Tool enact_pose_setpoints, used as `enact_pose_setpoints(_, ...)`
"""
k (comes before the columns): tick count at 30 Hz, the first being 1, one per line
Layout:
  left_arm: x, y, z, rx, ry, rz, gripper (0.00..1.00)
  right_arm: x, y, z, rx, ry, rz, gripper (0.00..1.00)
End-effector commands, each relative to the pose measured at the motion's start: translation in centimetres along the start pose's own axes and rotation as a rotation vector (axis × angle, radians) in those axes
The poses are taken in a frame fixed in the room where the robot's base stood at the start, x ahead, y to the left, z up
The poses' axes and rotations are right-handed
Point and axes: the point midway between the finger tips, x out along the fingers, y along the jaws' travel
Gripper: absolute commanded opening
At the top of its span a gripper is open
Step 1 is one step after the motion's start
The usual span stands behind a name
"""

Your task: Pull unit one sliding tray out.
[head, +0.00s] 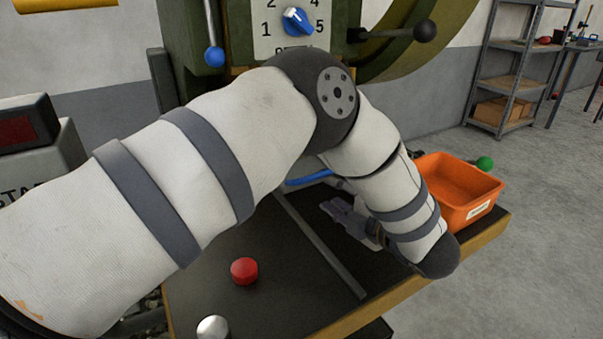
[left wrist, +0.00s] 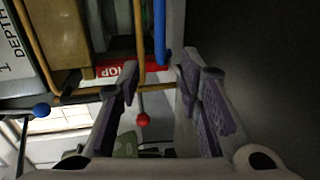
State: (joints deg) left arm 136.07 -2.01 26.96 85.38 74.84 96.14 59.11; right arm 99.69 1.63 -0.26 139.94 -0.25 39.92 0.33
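A blue bar (head: 309,179) shows low on the green machine in the head view, partly hidden behind my left arm. In the left wrist view a blue bar (left wrist: 159,30) runs down from the top edge and ends just ahead of the space between my fingers. No sliding tray can be made out clearly; my arm covers much of the machine's front. My left gripper (head: 350,215) is low over the dark tabletop, pointing left toward the machine. In the left wrist view its two fingers (left wrist: 163,85) are spread apart with nothing between them. My right gripper is not in view.
The dark table (head: 205,290) carries a raised metal strip (head: 320,245), a red button (head: 244,271) and a silver knob (head: 213,327). An orange bin (head: 470,210) stands close right of my left wrist. Knobbed levers stick out from the machine.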

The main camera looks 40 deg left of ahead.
Motion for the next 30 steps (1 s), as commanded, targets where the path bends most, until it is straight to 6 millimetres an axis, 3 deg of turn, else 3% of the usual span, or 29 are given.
enact_pose_setpoints(6, 5.6, 0.0, -0.1, -0.001, 0.005, 0.001, 0.33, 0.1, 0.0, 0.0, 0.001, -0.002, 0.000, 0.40)
enact_pose_setpoints(12, 9.6, 0.0, -0.1, 0.000, 0.002, 0.001, 0.33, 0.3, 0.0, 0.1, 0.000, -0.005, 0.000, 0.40)
enact_pose_setpoints(17, 10.9, 0.0, -0.1, 0.001, 0.001, 0.000, 0.33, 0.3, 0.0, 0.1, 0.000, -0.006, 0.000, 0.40)
enact_pose_setpoints(24, 11.0, 0.0, 0.0, 0.001, 0.000, 0.001, 0.33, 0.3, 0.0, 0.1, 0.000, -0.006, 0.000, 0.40)
enact_pose_setpoints(28, 11.0, 0.0, 0.0, 0.000, 0.000, 0.001, 0.04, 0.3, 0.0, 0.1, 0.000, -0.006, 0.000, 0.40)
enact_pose_setpoints(30, 11.0, 0.1, -0.1, 0.000, 0.001, 0.002, 0.00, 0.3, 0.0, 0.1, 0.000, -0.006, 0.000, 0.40)
